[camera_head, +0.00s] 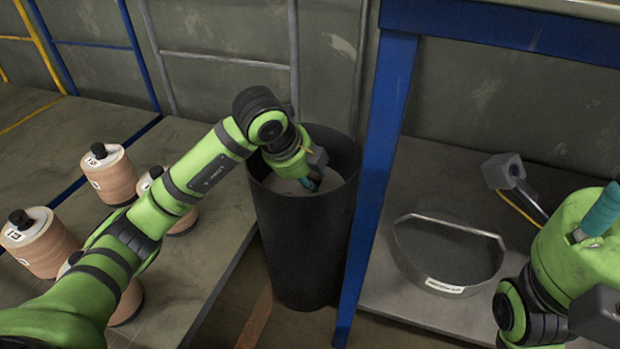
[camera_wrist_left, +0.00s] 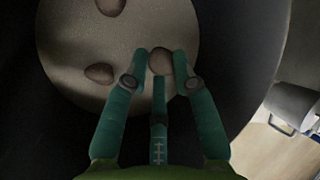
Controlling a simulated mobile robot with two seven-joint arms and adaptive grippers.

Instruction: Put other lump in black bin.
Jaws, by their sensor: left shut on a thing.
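The black bin (camera_head: 305,245) stands in the middle of the head view, open at the top. My left gripper (camera_head: 313,183) reaches down into its mouth. In the left wrist view, the teal fingers of my left gripper (camera_wrist_left: 163,75) are closed on a brown lump (camera_wrist_left: 160,61) between their tips. Two other brown lumps, one at the top (camera_wrist_left: 110,6) and one at the left (camera_wrist_left: 99,74), lie on the pale round surface inside the bin. My right gripper (camera_head: 600,212) is at the right edge of the head view, partly cut off, with one teal finger showing.
Several spools with black knobs, one of them at the upper left (camera_head: 109,175), stand on the left bench. A blue post (camera_head: 375,190) rises close to the bin's right side. A grey open tray (camera_head: 448,265) sits on the right shelf, near my right arm.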

